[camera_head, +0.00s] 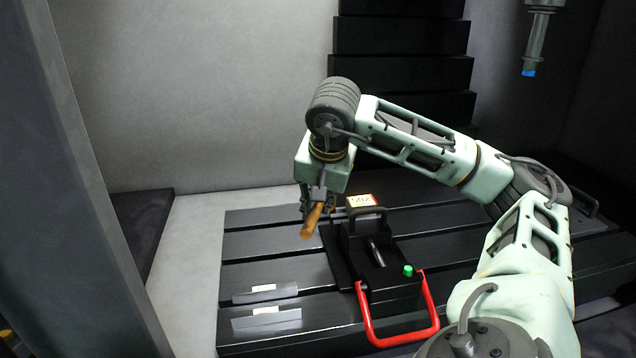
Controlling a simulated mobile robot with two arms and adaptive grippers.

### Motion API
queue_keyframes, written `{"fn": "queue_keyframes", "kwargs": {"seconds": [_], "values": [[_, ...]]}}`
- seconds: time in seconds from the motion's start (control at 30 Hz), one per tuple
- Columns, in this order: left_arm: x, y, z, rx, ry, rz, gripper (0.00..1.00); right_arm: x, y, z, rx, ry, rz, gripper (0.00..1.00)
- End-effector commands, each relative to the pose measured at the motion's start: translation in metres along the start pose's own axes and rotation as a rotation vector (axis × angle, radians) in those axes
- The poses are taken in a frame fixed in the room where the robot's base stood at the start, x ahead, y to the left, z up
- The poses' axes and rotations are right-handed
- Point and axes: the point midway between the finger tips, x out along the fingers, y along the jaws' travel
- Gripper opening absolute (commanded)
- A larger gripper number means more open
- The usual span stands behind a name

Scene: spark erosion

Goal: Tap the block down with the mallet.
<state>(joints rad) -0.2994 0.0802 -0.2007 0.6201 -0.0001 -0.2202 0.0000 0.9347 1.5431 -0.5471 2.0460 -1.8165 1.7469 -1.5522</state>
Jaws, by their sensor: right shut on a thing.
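My right gripper (319,200) is shut on an orange-brown piece (311,222), which looks like part of the mallet. It holds this piece tilted, just to the left of the black vise (392,289) and seemingly above the slotted table. The rest of the mallet is hidden or too small to make out. The vise has a red U-shaped handle (368,324) at its front and a green knob on top. I cannot make out the block clearly; the space between the vise jaws is dark. My left gripper is not in view.
The black slotted table (262,243) has bare room left of the vise. Two flat grey metal pieces (266,320) with pale labels lie at its front left. A machine head (536,40) with a blue tip hangs at upper right.

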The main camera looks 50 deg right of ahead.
Motion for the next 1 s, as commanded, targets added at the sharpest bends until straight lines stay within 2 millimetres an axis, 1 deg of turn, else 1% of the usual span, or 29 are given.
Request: {"fn": "queue_keyframes", "kwargs": {"seconds": [0.17, 0.73, 0.83, 1.0], "values": [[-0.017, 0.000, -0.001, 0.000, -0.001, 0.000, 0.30, -0.016, -0.004, -0.007, 0.002, 0.003, -0.003, 0.00], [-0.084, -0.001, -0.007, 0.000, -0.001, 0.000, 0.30, -0.078, -0.017, -0.033, 0.001, 0.002, -0.002, 0.00], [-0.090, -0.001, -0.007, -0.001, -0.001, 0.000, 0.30, -0.083, -0.018, -0.035, 0.001, 0.002, -0.002, 0.00], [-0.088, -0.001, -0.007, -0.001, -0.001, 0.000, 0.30, -0.082, -0.018, -0.034, 0.001, 0.002, -0.002, 0.00]]}}
